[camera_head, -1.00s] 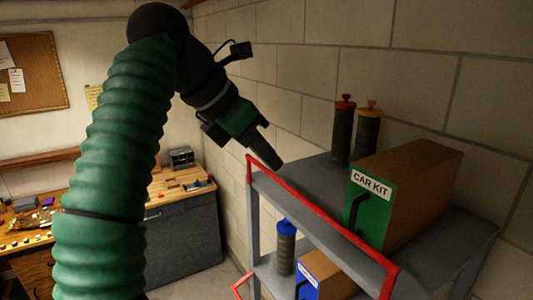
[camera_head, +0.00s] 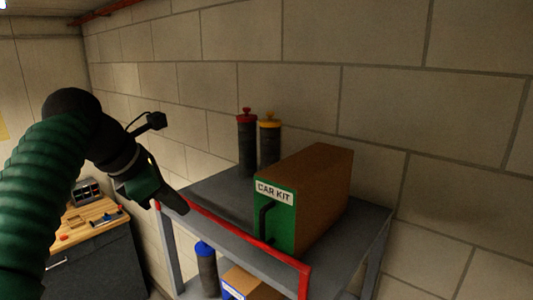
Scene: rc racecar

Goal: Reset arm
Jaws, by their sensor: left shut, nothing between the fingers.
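My left arm comes in from the left in its green ribbed sleeve. My left gripper (camera_head: 172,203) points down and to the right, near the left end of the shelf's red rail (camera_head: 243,240) in the picture. It is shut and holds nothing. I cannot tell how far it is from the rail. My right gripper is not in view.
A grey shelf (camera_head: 215,195) holds a brown and green CAR KIT box (camera_head: 325,195), a red-capped canister (camera_head: 247,145) and a yellow-capped canister (camera_head: 270,142). Below are a blue-capped canister (camera_head: 206,270) and another box (camera_head: 245,285). A workbench (camera_head: 92,222) stands left; a block wall is behind.

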